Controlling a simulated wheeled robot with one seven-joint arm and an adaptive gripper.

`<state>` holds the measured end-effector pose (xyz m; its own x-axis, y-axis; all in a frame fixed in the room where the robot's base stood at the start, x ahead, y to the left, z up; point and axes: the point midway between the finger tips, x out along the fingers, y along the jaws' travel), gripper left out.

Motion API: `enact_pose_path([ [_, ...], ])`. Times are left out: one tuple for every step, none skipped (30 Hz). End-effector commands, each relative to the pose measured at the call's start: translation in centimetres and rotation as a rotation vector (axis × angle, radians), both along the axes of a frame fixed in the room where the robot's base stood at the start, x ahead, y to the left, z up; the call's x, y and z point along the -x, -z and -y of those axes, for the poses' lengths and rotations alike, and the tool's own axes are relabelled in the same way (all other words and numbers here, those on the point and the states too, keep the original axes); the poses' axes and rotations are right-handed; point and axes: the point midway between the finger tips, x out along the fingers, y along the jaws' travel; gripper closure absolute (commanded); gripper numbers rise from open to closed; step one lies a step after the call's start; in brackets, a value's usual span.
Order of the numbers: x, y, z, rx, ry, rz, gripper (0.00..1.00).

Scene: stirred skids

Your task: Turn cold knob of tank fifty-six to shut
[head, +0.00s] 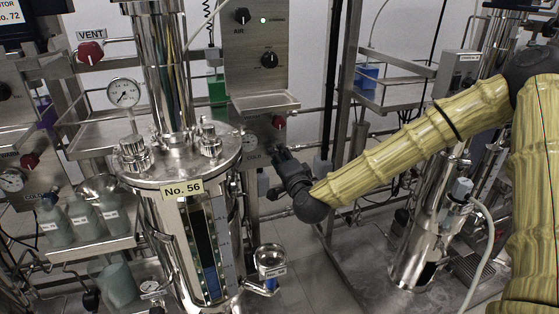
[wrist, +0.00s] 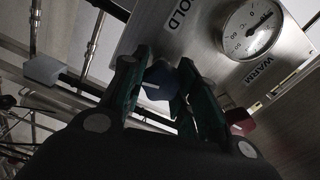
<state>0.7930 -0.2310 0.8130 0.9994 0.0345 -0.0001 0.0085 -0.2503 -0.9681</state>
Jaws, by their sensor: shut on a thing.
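The tank (head: 170,190) labelled No. 56 stands left of centre in the head view. The cold knob (wrist: 160,77) is blue with a white pointer line and sits under the word COLD on a steel panel (wrist: 190,45) in the wrist view. My gripper (wrist: 157,70) is shut on it, with one green finger on each side. The white line lies nearly level in the wrist picture. In the head view my gripper (head: 281,157) reaches the panel right of the tank and hides the cold knob.
A dial gauge (wrist: 250,28) and the word WARM are on the same panel, with a red knob (wrist: 240,121) close to my right finger. In the head view a red knob (head: 279,121) shows above my gripper. A small cup (head: 271,262) hangs low beside the tank.

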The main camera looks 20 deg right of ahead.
Motion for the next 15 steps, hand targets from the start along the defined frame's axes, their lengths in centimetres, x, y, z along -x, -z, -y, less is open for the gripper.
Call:
enact_pose_path([
  [-0.03, 0.27, 0.24, -0.039, 0.004, -0.001, 0.94],
  [-0.03, 0.28, 0.25, -0.062, 0.004, -0.002, 0.94],
  [-0.04, 0.27, 0.21, -0.091, 0.004, -0.003, 0.94],
  [-0.04, 0.29, 0.2, -0.11, 0.004, -0.004, 0.94],
  [-0.03, 0.32, 0.21, -0.13, 0.004, -0.005, 0.94],
  [-0.03, 0.31, 0.22, -0.154, 0.004, -0.006, 0.94],
  [-0.03, 0.29, 0.23, -0.171, 0.004, -0.006, 0.94],
  [-0.04, 0.27, 0.22, -0.188, 0.004, -0.006, 0.94],
  [-0.04, 0.25, 0.22, -0.206, 0.004, -0.007, 0.94],
  [-0.04, 0.26, 0.22, -0.22, 0.004, -0.008, 0.94],
  [-0.04, 0.26, 0.21, -0.232, 0.004, -0.008, 0.94],
  [-0.04, 0.25, 0.21, -0.246, 0.004, -0.007, 0.94],
  [-0.04, 0.23, 0.2, -0.255, 0.004, -0.008, 0.94],
  [-0.05, 0.22, 0.2, -0.265, 0.004, -0.008, 0.94],
  [-0.05, 0.2, 0.19, -0.275, 0.004, -0.008, 0.94],
])
